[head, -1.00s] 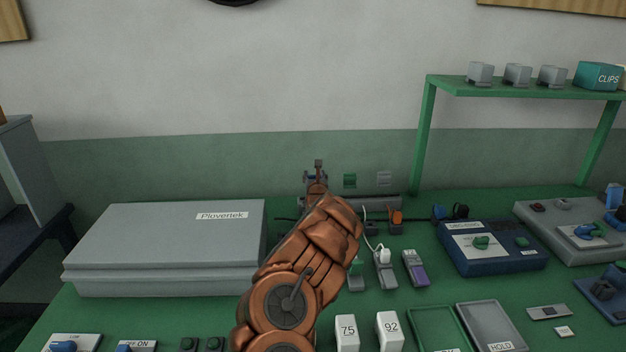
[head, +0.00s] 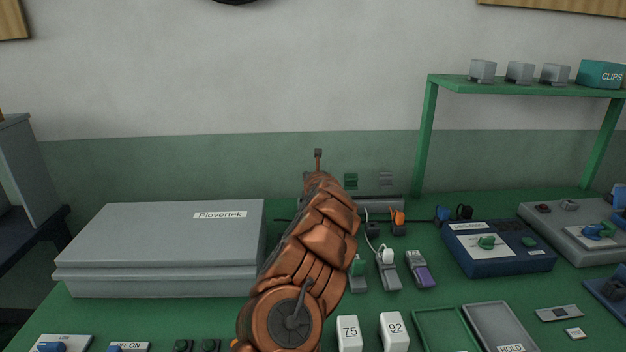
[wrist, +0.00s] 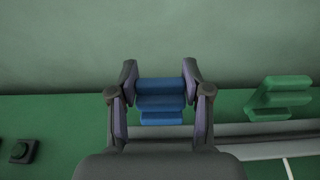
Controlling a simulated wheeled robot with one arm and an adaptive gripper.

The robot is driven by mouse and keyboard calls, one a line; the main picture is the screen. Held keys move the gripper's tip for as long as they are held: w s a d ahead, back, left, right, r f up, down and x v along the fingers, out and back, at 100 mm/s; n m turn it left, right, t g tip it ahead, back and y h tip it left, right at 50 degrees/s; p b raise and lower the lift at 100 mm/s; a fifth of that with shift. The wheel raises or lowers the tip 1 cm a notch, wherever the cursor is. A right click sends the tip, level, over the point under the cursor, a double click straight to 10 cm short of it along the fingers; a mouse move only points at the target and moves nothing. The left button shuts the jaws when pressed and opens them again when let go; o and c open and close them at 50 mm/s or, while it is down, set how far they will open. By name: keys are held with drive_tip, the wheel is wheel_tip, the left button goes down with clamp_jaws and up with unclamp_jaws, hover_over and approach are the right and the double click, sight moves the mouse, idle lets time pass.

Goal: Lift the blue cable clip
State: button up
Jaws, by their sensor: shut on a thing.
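The blue cable clip (wrist: 160,101) sits between the two fingers of my gripper (wrist: 160,92) in the wrist view. The fingers are shut on its left and right sides. The clip is ribbed, and its lower edge shows just above my gripper's body. In the head view my copper arm hides the clip and the fingers.
A green clip (wrist: 278,98) stands to the right at the rail; it also shows in the head view (head: 351,181), left of a grey clip (head: 385,178). A large grey case (head: 160,240) is left of my arm. A green shelf (head: 520,88) stands at right.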

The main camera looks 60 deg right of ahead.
drive_tip(key=o, duration=1.2)
drive_tip(key=shift+r, duration=0.1)
wheel_tip(320, 180, up, 9)
drive_tip(key=shift+d+r, duration=0.1)
drive_tip(key=shift+r, duration=0.25)
idle(0.4)
